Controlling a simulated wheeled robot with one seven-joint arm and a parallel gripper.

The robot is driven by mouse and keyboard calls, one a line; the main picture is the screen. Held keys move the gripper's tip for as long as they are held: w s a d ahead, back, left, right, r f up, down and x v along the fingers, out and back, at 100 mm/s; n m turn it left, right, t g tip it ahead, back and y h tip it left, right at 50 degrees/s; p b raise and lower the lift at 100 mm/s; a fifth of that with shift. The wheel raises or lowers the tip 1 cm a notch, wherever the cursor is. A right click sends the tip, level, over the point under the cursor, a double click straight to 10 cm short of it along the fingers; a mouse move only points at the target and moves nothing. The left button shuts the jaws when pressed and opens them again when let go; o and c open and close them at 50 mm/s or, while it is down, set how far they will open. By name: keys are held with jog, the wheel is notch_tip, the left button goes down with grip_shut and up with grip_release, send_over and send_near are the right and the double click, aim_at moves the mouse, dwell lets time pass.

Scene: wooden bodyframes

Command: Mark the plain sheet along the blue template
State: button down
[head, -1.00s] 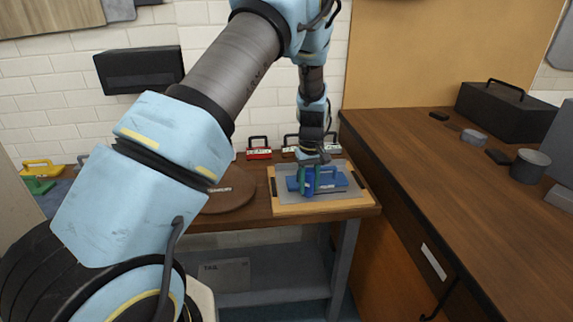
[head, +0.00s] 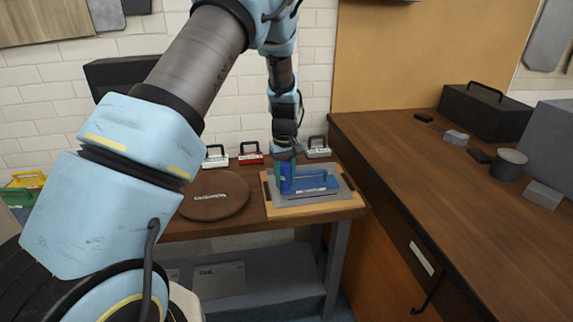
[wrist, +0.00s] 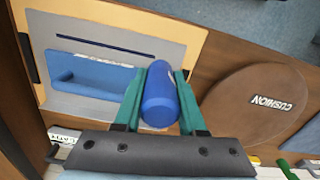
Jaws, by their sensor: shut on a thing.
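The blue template (head: 318,184), with a raised handle, lies on the plain grey sheet (head: 345,193) on a wooden board (head: 300,211). My gripper (head: 287,180) is at the template's left end, pointing down. Its green fingers (wrist: 160,100) are shut on a thick blue cylinder (wrist: 160,92), seemingly a marker. Its tip is hidden, so I cannot tell whether it touches the sheet.
A round brown cushion (head: 212,195) lies left of the board. White (head: 215,158) and red (head: 250,155) handled items and another white one (head: 318,149) stand behind. A wooden counter (head: 400,160) on the right carries a black case (head: 485,112) and a cup (head: 508,165).

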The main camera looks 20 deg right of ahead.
aim_at(285, 164)
jog(key=shift+r+p, duration=0.85)
jog(key=shift+r, duration=0.9)
